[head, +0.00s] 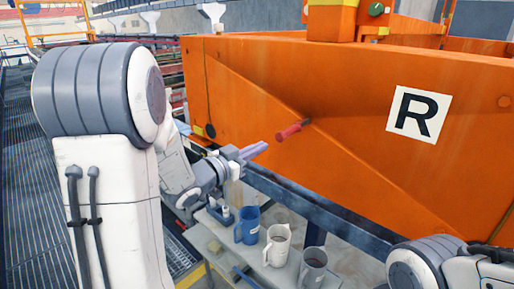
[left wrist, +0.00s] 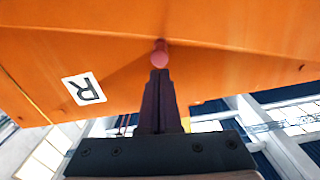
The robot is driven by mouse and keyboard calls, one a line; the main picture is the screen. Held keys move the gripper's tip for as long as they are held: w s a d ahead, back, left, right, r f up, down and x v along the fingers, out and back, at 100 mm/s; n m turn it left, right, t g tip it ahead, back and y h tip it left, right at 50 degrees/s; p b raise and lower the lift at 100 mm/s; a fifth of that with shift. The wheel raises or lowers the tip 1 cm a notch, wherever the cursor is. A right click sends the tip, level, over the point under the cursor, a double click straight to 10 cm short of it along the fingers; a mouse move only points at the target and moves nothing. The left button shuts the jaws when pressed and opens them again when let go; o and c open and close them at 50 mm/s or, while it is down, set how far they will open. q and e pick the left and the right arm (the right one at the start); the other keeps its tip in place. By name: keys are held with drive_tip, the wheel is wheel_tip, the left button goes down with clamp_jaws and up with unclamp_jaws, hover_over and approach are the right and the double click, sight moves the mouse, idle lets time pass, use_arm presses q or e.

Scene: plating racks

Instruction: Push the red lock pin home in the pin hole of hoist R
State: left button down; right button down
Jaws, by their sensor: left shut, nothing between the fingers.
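The red lock pin (head: 291,131) sticks out of the orange side of hoist R (head: 340,75), left of the white R label (head: 418,113). Its inner end is in the pin hole, and much of its shaft is still outside. My left gripper (head: 264,147) is shut and empty, pointing at the pin's outer end with a small gap in the head view. In the left wrist view the shut fingers (left wrist: 158,73) line up with the round pin head (left wrist: 160,54), and I cannot tell whether they touch. My right gripper is out of view; only part of my right arm shows at lower right.
A dark blue beam (head: 330,215) runs under the orange body. A grated walkway (head: 30,180) lies at left.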

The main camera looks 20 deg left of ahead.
sight(278, 138)
use_arm(q)
drive_tip(key=shift+x, duration=2.6)
drive_tip(key=shift+x, duration=3.1)
drive_tip(key=shift+s+f, duration=0.1)
